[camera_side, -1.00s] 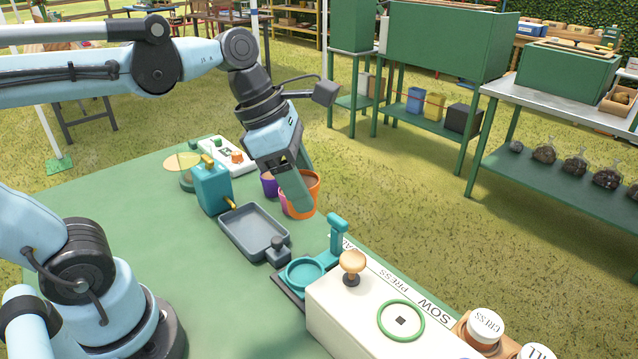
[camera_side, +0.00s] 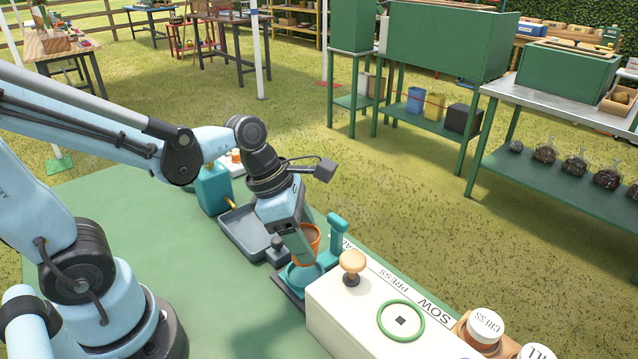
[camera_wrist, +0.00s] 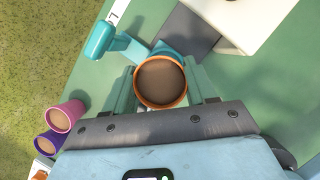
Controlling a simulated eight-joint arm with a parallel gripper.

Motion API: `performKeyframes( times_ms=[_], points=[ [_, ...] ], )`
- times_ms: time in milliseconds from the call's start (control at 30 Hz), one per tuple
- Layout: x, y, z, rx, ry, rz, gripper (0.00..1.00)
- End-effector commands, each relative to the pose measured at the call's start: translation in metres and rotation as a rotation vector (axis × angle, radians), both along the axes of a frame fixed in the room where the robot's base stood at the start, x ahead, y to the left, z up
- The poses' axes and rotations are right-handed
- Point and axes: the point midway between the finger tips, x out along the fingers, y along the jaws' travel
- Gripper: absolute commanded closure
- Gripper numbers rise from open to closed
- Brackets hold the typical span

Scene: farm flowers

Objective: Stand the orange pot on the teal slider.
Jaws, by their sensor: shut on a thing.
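My gripper (camera_side: 306,250) is shut on the orange pot (camera_side: 312,236), with one green finger on each side of it. In the wrist view the orange pot (camera_wrist: 160,82) is upright, seen from above, and filled with brown soil. The teal slider (camera_side: 300,279) has a round ring and an upright handle (camera_side: 336,232). The pot is right by the ring, over its far side in the side view. In the wrist view the slider (camera_wrist: 172,50) shows partly beneath and beyond the pot. I cannot tell whether the pot touches it.
The cream machine (camera_side: 345,310) with a wooden knob (camera_side: 353,262) stands right beside the slider. A grey tray (camera_side: 243,232) and teal can (camera_side: 213,189) are on the other side. A pink pot (camera_wrist: 66,115) and purple pot (camera_wrist: 50,142) stand near the table edge.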

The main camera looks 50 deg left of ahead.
Motion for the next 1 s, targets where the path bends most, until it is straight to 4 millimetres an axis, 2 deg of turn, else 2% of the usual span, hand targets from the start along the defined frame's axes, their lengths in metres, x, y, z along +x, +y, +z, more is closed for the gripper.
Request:
performKeyframes(
  times_ms=[167,600,1000],
  points=[
    [0.000,0.000,-0.006,0.000,0.000,0.000,0.76],
    [0.000,0.000,-0.040,-0.001,-0.001,0.000,0.76],
    [0.000,0.000,-0.043,0.000,0.000,0.000,0.76]
  ],
)
